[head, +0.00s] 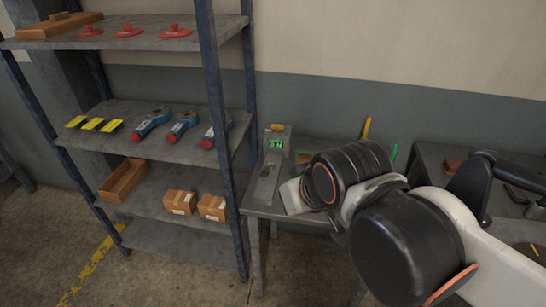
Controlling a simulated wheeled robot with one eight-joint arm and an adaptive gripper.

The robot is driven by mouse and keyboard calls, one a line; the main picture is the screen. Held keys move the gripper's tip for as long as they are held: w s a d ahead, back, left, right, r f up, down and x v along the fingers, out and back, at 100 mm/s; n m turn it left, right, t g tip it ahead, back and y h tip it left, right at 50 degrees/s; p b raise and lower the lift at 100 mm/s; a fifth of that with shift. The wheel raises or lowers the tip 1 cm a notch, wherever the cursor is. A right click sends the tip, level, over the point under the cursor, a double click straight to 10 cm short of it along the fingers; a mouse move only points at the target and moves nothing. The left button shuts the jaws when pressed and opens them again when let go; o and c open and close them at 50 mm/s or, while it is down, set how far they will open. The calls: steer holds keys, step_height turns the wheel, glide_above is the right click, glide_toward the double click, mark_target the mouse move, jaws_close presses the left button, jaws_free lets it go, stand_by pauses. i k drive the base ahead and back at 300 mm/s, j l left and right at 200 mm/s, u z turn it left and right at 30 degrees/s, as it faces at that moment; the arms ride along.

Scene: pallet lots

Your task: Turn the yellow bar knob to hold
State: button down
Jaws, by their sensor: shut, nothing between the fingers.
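A small yellow piece (278,127) shows at the top of a grey device with a lit green display (277,145), on the grey bench beside the shelf. It may be the yellow bar knob, but it is too small to tell its shape or setting. No hold marking is readable. My arm reaches in from the right over the bench. Its dark, ribbed joint and pale wrist end just right of the device, apart from the yellow piece in the picture.
A shelf rack (222,130) at left holds red-handled pieces, blue tools (183,126), yellow items and cardboard boxes (179,202). A yellow handle (366,128) and a green one (394,153) stand behind my arm. Open floor lies in front of the rack.

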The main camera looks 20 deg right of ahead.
mark_target(278, 127)
steer(key=i+l, duration=0.2)
steer(key=i, duration=0.35)
steer(key=i+l, duration=0.25)
steer(key=i, duration=0.25)
